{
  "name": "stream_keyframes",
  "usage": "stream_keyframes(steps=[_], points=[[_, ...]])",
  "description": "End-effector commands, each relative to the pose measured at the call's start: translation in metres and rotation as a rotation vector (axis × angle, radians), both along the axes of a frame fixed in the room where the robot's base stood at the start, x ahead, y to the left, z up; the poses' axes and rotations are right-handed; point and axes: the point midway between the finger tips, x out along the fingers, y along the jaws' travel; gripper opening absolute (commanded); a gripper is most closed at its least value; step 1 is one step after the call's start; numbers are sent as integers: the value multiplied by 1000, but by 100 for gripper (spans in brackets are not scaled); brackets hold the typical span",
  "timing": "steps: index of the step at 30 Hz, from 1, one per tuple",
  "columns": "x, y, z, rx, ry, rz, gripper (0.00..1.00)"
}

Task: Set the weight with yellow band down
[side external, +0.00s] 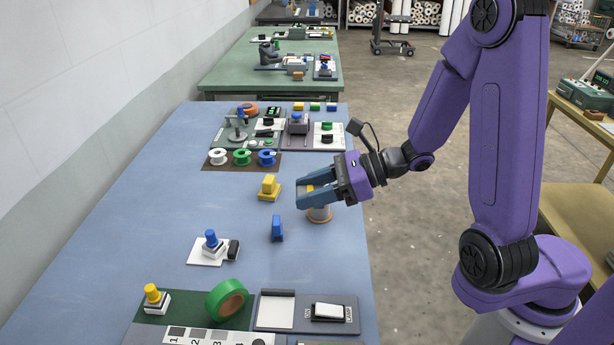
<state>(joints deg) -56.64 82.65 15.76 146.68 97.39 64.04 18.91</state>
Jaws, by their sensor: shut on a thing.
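My gripper (304,193) is shut on the weight with yellow band over the right side of the blue table. Only a bit of the weight's yellow band (310,187) shows between the blue fingers, which hide most of it. A grey round part (319,212) shows just below the fingers, with a brown round base (319,219) under it on the table. I cannot tell whether the grey part is the lower end of the weight, or whether it touches the base.
A yellow block-shaped piece (269,188) and a blue upright piece (277,229) stand left of my gripper. Spools (242,157) on a brown mat are behind. A blue-knobbed stamp (211,242) and a green tape roll (227,299) are nearer. The table's left middle is clear.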

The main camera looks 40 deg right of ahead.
Motion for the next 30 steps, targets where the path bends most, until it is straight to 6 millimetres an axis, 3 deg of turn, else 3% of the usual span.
stream_keyframes(steps=[1,11,21,30], points=[[0,0,8,-2,-9,1,0],[45,-51,6,-3,-4,-129,0],[90,-130,6,-4,-4,-299,0],[110,-187,6,-1,-4,-414,0]])
